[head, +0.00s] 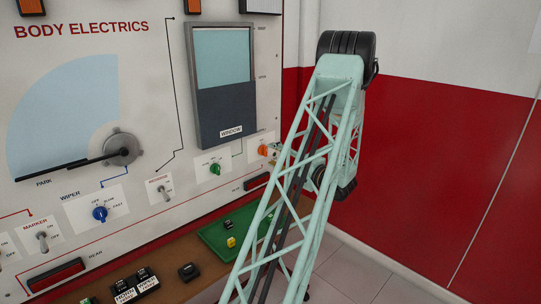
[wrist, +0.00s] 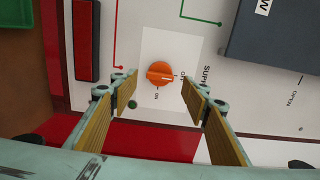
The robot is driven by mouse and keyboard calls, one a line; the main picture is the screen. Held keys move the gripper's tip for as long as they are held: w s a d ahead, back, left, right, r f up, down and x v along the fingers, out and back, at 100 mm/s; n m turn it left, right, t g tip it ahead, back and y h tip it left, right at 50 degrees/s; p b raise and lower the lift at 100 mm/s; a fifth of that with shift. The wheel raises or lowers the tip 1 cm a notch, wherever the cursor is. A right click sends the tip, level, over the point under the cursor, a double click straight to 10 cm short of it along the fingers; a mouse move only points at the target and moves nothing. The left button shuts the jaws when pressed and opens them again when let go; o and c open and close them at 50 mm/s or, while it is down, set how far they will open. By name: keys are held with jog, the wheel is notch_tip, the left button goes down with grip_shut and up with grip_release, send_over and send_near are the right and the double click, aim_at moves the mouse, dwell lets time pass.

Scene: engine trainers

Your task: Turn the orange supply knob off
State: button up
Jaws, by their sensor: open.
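The orange supply knob (wrist: 160,74) sits on a white label plate on the panel. In the wrist view it lies between and a little beyond my open fingertips, and I see no contact. In the head view the orange knob (head: 263,150) shows at the panel's right edge, next to my arm. My gripper (wrist: 160,93) is open and empty, with one finger on either side of the knob; in the head view my arm mostly hides it.
The window unit (head: 221,85) and the green knob (head: 215,169) are left of the orange knob. A red lamp (wrist: 87,40) is close by in the wrist view. A green tray (head: 215,240) with small blocks lies on the brown ledge (head: 200,285) below.

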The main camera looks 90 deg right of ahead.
jog(key=v, duration=0.8)
jog(key=shift+s+a, duration=0.1)
jog(key=shift+a, duration=0.05)
dwell(0.7)
